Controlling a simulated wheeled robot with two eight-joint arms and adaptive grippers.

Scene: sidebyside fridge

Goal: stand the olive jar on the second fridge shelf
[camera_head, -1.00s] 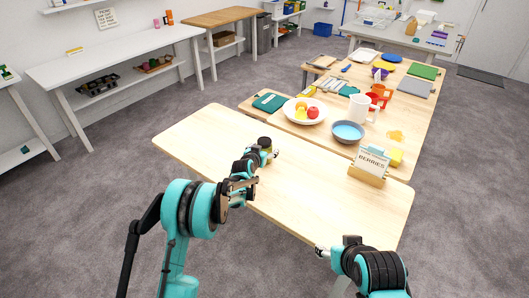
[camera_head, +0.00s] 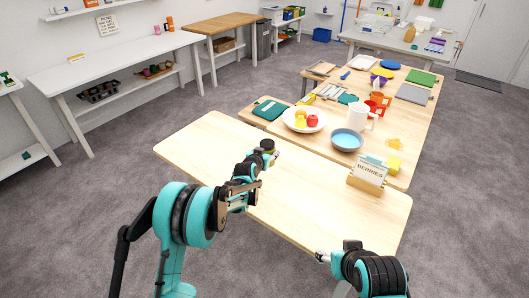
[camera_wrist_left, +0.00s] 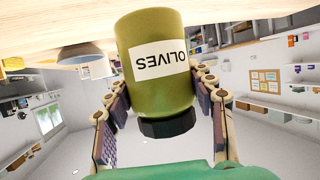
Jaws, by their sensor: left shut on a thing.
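The olive jar (camera_wrist_left: 160,92) is olive green with a white label and a black lid. In the left wrist view its label reads OLIVES upside down, and so does the room, so the jar is about upright. My left gripper (camera_wrist_left: 163,82) is shut on it, a finger on each side. In the head view the left gripper (camera_head: 263,156) holds the jar, its dark lid (camera_head: 267,143) up, over the far edge of the near table. I cannot tell the gap beneath it. My right gripper (camera_head: 322,256) is low by the table's front edge; its fingers are unclear. No fridge shows.
The near wooden table (camera_head: 300,200) is mostly bare, with a BERRIES card stand (camera_head: 368,173) at its right. Beyond it are a fruit plate (camera_head: 290,121), a blue bowl (camera_head: 347,140) and a white pitcher (camera_head: 355,110). Open carpet lies to the left.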

